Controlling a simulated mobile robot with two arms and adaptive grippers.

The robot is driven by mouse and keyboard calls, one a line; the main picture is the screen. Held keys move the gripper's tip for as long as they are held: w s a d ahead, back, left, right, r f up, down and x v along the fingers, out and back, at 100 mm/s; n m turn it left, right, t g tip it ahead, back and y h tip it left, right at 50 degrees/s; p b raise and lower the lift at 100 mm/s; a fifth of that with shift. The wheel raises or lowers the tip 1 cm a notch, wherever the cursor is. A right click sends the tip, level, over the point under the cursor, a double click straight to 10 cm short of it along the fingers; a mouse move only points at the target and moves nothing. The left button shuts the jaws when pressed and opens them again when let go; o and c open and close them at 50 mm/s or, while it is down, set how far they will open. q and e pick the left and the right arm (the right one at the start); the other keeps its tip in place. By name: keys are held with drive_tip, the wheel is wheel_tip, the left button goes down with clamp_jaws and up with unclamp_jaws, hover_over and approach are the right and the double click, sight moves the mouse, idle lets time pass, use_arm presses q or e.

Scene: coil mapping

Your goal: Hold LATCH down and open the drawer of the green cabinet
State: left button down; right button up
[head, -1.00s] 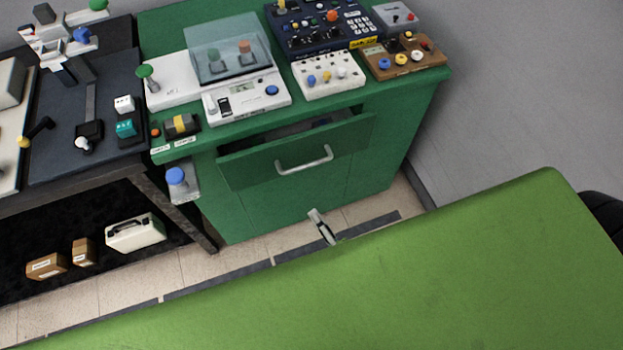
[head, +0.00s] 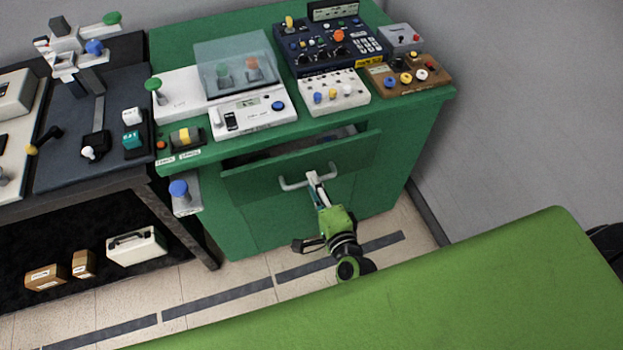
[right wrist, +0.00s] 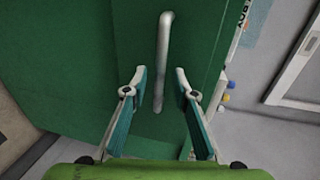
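The green cabinet (head: 395,150) stands at the centre of the head view. Its drawer (head: 245,184) is ajar, with a dark gap behind the top of its front. My right gripper (head: 318,181) is at the drawer's pale handle (head: 292,185). In the right wrist view, my right gripper (right wrist: 160,78) is open, with the handle bar (right wrist: 164,45) running between its two fingertips, not clamped. A blue knob (head: 179,188) on a grey bracket is at the cabinet's left side. The small labels near it are too small to read, so I cannot tell which control is LATCH. My left gripper is not in view.
The cabinet top carries a scale with a clear cover (head: 232,62), a dark control panel (head: 325,45) and small knob boxes. A dark bench (head: 60,150) stands at the left, with a white case (head: 137,247) below. Floor in front of the cabinet is clear.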

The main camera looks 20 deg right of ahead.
drive_tip(key=shift+x, duration=1.2)
clamp_jaws()
drive_tip(key=shift+s, duration=0.1)
